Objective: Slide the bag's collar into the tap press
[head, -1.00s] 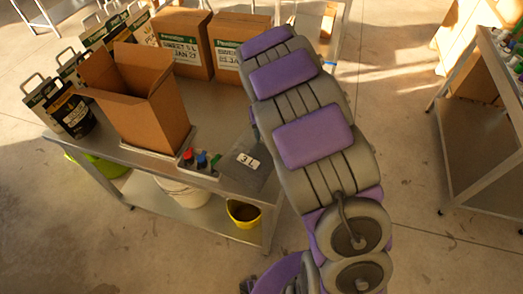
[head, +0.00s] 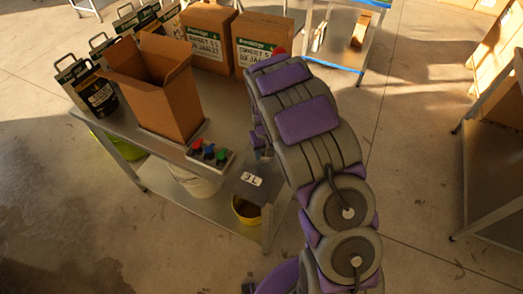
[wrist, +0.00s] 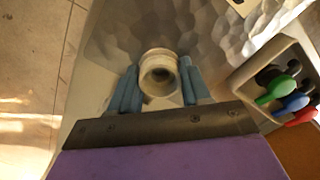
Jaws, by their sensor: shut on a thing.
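The bag (head: 244,188) is a flat grey piece with a white "3 L" label, at the right end of the near table in the head view. In the wrist view its crumpled grey surface (wrist: 110,38) fills the upper middle. Its collar (wrist: 158,68) is a pale round ring. My gripper (wrist: 158,82) has its blue fingers on both sides of the collar, shut on it. In the head view my arm hides most of the gripper. I cannot make out the tap press; a small red part (head: 279,51) shows behind my arm, but I cannot tell what it belongs to.
A tray (head: 228,158) of coloured taps sits beside the bag; it also shows in the wrist view (wrist: 245,72). An open cardboard box (head: 170,105) stands to its left. Closed boxes (head: 208,40) stand at the back. Buckets (head: 245,212) are below.

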